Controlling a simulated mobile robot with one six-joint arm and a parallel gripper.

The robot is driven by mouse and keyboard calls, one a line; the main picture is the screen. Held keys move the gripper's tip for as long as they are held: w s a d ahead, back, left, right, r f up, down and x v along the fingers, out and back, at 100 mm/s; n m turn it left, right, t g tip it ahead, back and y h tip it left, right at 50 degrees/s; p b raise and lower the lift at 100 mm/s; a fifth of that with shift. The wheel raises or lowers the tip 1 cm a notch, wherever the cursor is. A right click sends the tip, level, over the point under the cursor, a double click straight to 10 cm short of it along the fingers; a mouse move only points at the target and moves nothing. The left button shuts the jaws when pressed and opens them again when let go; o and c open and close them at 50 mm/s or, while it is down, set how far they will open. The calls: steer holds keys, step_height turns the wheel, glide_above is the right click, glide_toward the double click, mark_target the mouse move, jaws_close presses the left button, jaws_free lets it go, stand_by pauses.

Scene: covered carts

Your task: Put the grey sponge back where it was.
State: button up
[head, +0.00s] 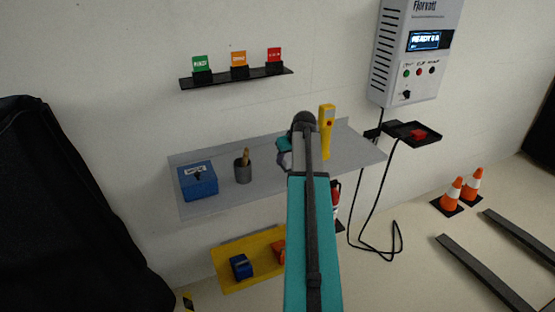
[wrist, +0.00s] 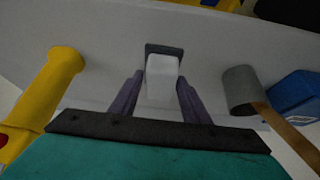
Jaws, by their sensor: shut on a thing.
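In the wrist view my gripper (wrist: 158,90) has its two dark fingers on either side of a pale grey block, the grey sponge (wrist: 162,76), and is shut on it. A dark band shows at the sponge's far end; I cannot tell whether it belongs to the sponge. In the head view my gripper (head: 284,158) is over the grey shelf (head: 225,205), mostly hidden behind my arm, and the sponge cannot be made out there. I cannot tell whether the sponge touches the shelf.
A grey cup (head: 243,171) with a brown-handled tool and a blue box (head: 198,182) stand left of my gripper. A yellow handheld device (head: 326,130) stands close on its right. A small black shelf (head: 235,78) is above, and a yellow tray (head: 230,288) below.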

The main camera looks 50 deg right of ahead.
mark_target(285, 159)
steer(key=w, duration=0.1)
steer(key=w+p, duration=0.1)
steer(key=w, duration=0.1)
steer(key=w+d, duration=0.1)
steer(key=w, duration=0.1)
steer(key=shift+w+f, duration=0.2)
steer(key=shift+f+p, duration=0.1)
steer(key=shift+p, duration=0.25)
steer(key=shift+f+p, duration=0.8)
steer(key=shift+f, duration=0.85)
steer(key=shift+f, duration=0.2)
steer(key=o, duration=1)
steer(key=shift+r, duration=0.2)
steer(key=shift+b+v, duration=1.6)
steer(key=shift+v, duration=4.45)
